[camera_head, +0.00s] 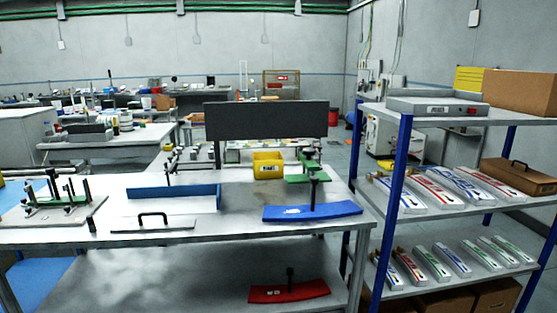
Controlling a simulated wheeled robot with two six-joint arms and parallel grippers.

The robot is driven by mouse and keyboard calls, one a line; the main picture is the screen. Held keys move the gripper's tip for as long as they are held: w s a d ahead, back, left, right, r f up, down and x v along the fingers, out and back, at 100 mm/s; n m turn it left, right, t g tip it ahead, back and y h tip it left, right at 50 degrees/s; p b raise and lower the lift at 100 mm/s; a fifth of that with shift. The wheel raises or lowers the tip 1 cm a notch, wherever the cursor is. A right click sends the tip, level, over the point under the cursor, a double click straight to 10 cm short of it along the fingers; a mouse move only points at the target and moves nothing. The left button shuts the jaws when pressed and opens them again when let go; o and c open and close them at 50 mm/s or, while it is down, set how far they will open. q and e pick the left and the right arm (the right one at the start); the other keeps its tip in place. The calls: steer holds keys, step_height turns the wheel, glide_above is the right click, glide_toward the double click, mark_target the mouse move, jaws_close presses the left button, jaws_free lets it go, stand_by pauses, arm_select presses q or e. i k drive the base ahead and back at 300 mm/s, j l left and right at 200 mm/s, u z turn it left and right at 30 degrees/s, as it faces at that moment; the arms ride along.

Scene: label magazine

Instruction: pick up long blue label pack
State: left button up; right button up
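Several long label packs lie slanted side by side on the middle level of the shelf rack at the right. A blue-marked long pack (398,194) lies at the left end of that row, and another with blue lettering (462,187) lies further right, between two red-marked packs (430,190) (496,184). Smaller packs lie on the level below, with blue-marked ones (386,268) (452,259) among red and green ones. Too small to read which is the named pack. Neither of my grippers is in view.
The shelf rack has blue posts (399,170); one stands in front of the left packs. A brown case (520,176) lies right of the long packs.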

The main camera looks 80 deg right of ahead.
mark_target(478, 197)
steer(key=z, duration=0.45)
steer(key=l+z, duration=0.15)
steer(key=z, duration=0.3)
steer(key=l+z, duration=0.1)
steer(key=z, duration=0.35)
steer(key=l+z, duration=0.1)
steer(key=z, duration=0.35)
steer(key=l+z, duration=0.35)
steer(key=i+l+z, duration=0.15)
steer(key=l+z, duration=0.15)
steer(key=i+l+z, duration=0.15)
steer(key=l+z, duration=0.2)
steer(key=i+l+z, duration=0.15)
steer(key=l+z, duration=0.2)
steer(key=i+l+z, duration=0.3)
steer(key=k+j, duration=0.05)
steer(key=k, duration=0.05)
